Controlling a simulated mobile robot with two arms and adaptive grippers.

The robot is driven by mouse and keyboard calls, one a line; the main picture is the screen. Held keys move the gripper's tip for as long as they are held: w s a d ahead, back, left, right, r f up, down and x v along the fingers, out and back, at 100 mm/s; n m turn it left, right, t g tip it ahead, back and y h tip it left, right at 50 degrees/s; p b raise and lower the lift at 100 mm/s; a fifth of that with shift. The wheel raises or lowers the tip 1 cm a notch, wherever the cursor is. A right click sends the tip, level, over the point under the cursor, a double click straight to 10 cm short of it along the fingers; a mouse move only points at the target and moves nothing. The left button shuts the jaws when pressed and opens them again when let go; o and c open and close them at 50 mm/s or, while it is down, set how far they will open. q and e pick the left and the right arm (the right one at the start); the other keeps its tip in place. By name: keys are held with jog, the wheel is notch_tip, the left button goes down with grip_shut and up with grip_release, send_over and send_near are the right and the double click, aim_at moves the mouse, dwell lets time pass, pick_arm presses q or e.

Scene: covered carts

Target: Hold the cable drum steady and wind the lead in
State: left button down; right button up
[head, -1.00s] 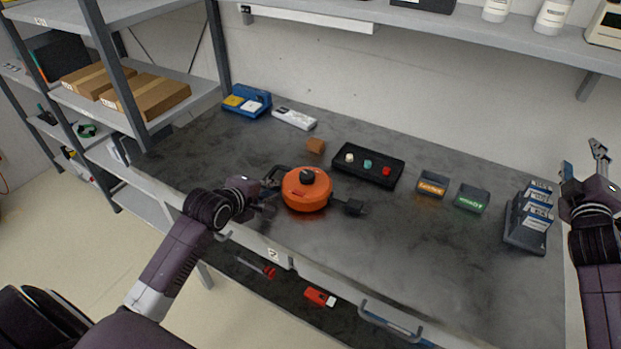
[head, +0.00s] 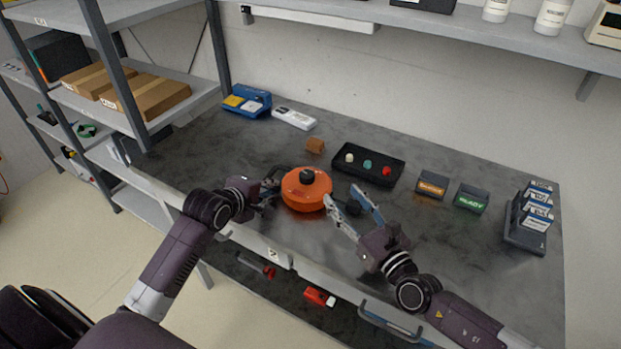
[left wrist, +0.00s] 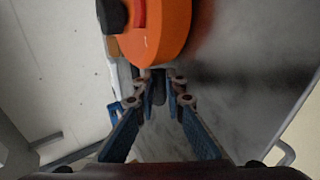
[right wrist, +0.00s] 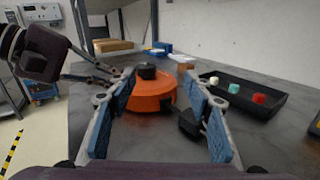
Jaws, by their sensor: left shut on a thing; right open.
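The orange cable drum (head: 306,196) lies flat on the grey bench, with a black knob (head: 307,176) on top. My left gripper (head: 270,190) is shut on the drum's dark handle, at its left side; the left wrist view shows the handle (left wrist: 157,88) between the fingers. My right gripper (head: 347,194) is open and empty, low over the bench just right of the drum. The lead's black plug (right wrist: 189,121) sits near its right finger, right of the drum; whether they touch is unclear. The rest of the lead is hidden.
A black tray (head: 345,178) with small coloured pieces lies behind the right gripper. A brown block (head: 315,145) stands behind the drum. Two small labelled bins (head: 431,186) and a card rack (head: 525,238) are to the right. The right bench front is clear.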

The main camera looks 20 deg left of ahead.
aim_at(310, 179)
jog(key=shift+s+a+f+n+g, duration=0.5)
jog(key=shift+s+a+f+n, duration=0.2)
jog(key=shift+s, duration=0.2)
jog(key=shift+w+a, duration=0.1)
jog(key=shift+a, duration=0.15)
jog(key=x, duration=1.1)
jog(key=shift+r, duration=0.1)
jog(key=shift+c, duration=0.3)
jog(key=c, duration=1.1)
jog(key=shift+a, duration=0.1)
